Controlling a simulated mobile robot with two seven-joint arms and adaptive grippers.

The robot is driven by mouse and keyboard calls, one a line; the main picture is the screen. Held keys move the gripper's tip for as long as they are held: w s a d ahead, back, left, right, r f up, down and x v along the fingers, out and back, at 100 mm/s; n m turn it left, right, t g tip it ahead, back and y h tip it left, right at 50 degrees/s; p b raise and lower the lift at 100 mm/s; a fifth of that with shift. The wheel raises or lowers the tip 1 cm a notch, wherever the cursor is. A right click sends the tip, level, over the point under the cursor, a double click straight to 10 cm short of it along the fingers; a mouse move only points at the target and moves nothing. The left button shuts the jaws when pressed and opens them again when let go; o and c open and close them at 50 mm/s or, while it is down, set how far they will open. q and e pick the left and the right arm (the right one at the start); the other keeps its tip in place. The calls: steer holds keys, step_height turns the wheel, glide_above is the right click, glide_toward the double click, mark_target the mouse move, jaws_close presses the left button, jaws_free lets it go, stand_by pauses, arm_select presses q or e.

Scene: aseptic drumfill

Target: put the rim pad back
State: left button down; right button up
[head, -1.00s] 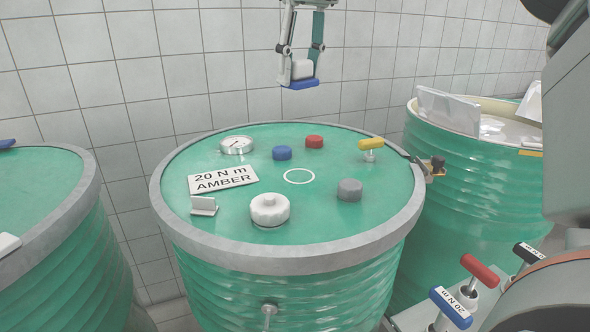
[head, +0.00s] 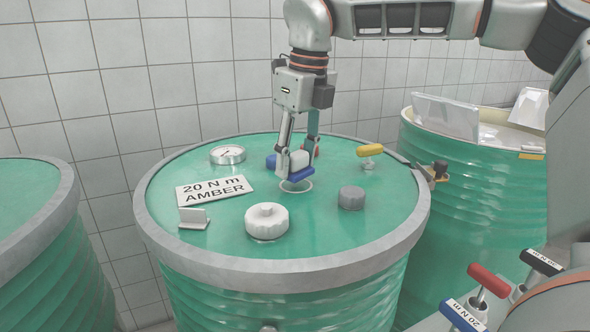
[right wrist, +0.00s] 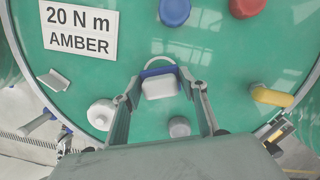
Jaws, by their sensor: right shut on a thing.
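The rim pad (head: 299,161), a white block with a blue underside, is between the fingers of my right gripper (head: 297,170). The gripper is shut on it, pointing down. The pad is low over the white ring mark (head: 301,187) on the green drum lid and covers part of the ring; I cannot tell whether it touches the lid. In the right wrist view the pad (right wrist: 160,87) sits between the two fingers, with the ring's far arc showing beyond its blue edge. My left gripper is not in view.
Around the pad on the lid are a white cap (head: 267,220), a grey cap (head: 351,198), a yellow-handled valve (head: 369,151), a gauge (head: 227,154) and the 20 N m AMBER sign (head: 213,190). Blue (right wrist: 174,11) and red (right wrist: 246,7) caps lie behind the gripper.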

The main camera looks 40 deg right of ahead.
mark_target(303, 171)
steer(key=shift+f, duration=1.1)
steer(key=shift+f, duration=0.25)
steer(key=o, duration=1.1)
steer(key=shift+c, duration=0.2)
steer(key=shift+r, duration=0.1)
step_height(303, 171, up, 12)
steer(key=s+p, duration=0.1)
steer(key=shift+s+d+p, duration=0.15)
steer(key=shift+s+p, duration=0.2)
steer(key=shift+p, duration=0.05)
